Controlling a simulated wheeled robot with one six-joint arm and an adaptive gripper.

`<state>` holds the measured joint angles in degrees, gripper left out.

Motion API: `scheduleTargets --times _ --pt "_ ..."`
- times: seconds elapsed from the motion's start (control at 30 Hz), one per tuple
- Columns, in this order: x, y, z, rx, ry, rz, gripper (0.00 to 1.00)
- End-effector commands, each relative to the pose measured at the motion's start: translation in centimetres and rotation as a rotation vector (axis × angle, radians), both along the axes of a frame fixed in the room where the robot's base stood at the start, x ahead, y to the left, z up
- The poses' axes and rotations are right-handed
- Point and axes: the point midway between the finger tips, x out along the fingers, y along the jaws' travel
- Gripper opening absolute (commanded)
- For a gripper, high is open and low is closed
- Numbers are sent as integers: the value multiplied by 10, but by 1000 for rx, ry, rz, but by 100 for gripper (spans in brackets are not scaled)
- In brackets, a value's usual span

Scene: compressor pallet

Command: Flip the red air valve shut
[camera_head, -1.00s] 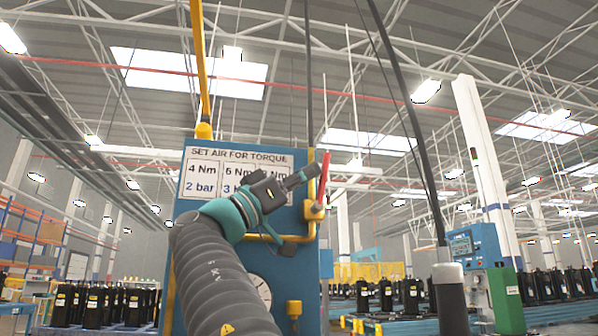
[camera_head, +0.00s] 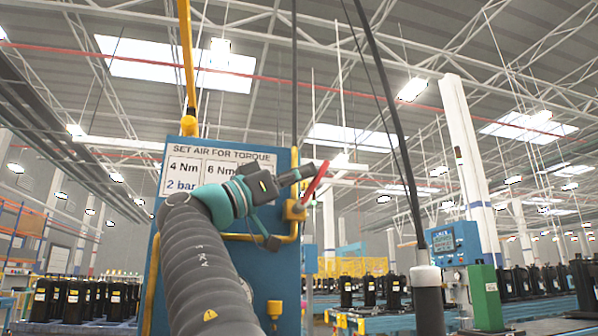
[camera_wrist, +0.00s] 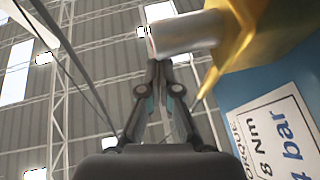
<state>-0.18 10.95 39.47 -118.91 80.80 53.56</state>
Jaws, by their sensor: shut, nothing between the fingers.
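The red air valve handle (camera_head: 315,183) is a red lever on a yellow fitting (camera_head: 295,210) at the right edge of the blue panel. It tilts up and to the right. My gripper (camera_head: 309,171) is shut and empty, with its tips against or very close to the lever's upper part; I cannot tell if they touch. In the wrist view the closed fingertips (camera_wrist: 157,68) are just below a pale grey cylinder (camera_wrist: 185,35) joined to the yellow fitting (camera_wrist: 235,40). The red lever is not clearly visible there.
The blue panel (camera_head: 285,265) carries a torque and pressure sign (camera_head: 185,170) and yellow pipes. Open air lies right of the valve.

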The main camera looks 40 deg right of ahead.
Motion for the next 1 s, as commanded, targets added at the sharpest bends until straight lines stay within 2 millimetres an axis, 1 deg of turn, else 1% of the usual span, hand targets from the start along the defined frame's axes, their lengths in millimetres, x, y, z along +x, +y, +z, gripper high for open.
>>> scheduleTargets --times 0.5,0.83,1.0 --pt "-8 -20 -5 -1 0 0 0" --pt "-10 -25 -7 -1 0 1 0" --pt "-9 -26 -8 25 -10 3 0"
